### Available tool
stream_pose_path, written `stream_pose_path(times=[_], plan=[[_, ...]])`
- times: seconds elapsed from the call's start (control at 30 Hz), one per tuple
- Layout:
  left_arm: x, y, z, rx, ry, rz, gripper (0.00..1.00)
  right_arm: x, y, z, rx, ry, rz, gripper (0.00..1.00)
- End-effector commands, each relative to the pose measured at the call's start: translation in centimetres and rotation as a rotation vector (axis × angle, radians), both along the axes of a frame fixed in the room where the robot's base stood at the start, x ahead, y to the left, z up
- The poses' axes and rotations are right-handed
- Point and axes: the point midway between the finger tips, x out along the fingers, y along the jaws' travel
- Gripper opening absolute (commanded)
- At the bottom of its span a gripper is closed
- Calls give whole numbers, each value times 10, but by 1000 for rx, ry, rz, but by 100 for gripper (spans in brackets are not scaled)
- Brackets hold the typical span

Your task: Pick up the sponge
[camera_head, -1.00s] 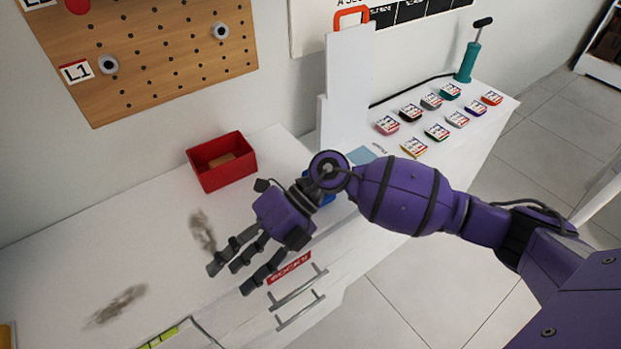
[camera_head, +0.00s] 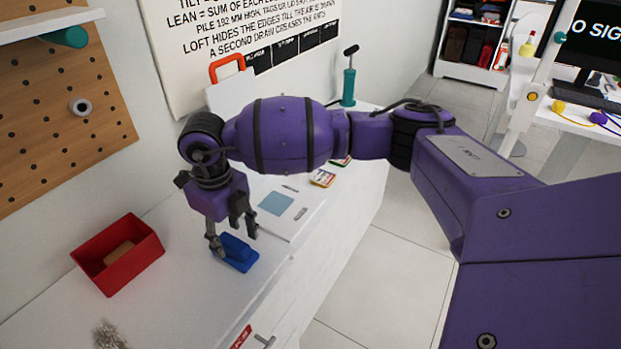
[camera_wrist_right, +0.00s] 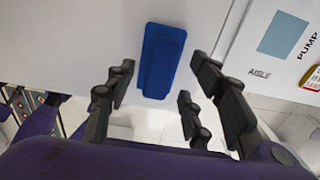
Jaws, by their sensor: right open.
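A tan block (camera_head: 118,253), which looks like a sponge, lies inside the red bin (camera_head: 148,253) on the white counter. A blue block-like object (camera_head: 236,254) lies on the counter to the right of the bin; I cannot tell whether it is a sponge. My right gripper (camera_head: 232,240) points down over this blue object, fingers spread and empty. In the right wrist view the blue object (camera_wrist_right: 160,62) shows between the spread fingertips and a little beyond them; contact cannot be told. My left gripper is not in view.
A card with a grey-blue square (camera_head: 275,203) lies right of the blue object. A white upright board with an orange handle (camera_head: 227,67) and a teal pump (camera_head: 348,85) stand behind. The counter's front edge is close.

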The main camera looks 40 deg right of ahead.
Motion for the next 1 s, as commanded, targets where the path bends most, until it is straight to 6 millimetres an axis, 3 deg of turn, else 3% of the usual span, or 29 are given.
stream_pose_path(times=[0.17, 0.4, 0.77, 1.0], plan=[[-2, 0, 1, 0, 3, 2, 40, -2, 0, -27, 1, 5, -1, 48], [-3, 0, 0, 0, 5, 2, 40, -1, 0, -30, 2, 3, 0, 47], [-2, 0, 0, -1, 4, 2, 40, -1, 1, -29, 2, 2, 1, 0], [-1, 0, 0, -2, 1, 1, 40, -1, 1, -28, 2, 2, 1, 0]])
